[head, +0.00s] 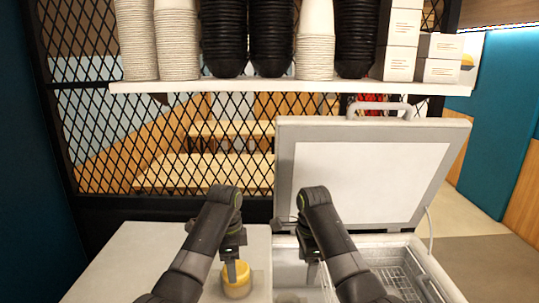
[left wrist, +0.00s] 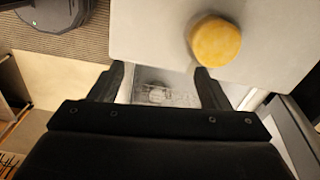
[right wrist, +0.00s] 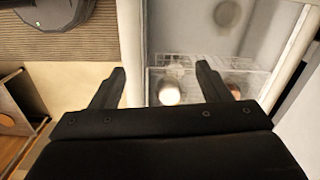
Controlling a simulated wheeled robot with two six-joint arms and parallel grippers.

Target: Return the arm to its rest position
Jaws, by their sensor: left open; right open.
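My left gripper (head: 234,262) hangs over the counter at the yellow-topped container, overlapping it in the head view. In the left wrist view its jaws (left wrist: 160,75) are apart with nothing between them. My right gripper (head: 311,262) hangs over the open chest at the right. In the right wrist view its jaws (right wrist: 160,75) are apart and empty. Both forearms reach forward from the bottom edge of the head view. The round container (head: 237,288) with a yellow top stands on the counter; its top (left wrist: 214,41) shows beyond the left gripper's jaws.
The chest's lid (head: 372,122) stands raised behind my right arm. A wire basket (head: 402,283) sits inside the chest. A white shelf (head: 290,84) with stacked cups and boxes crosses above. The counter (head: 125,262) left of my left arm is clear.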

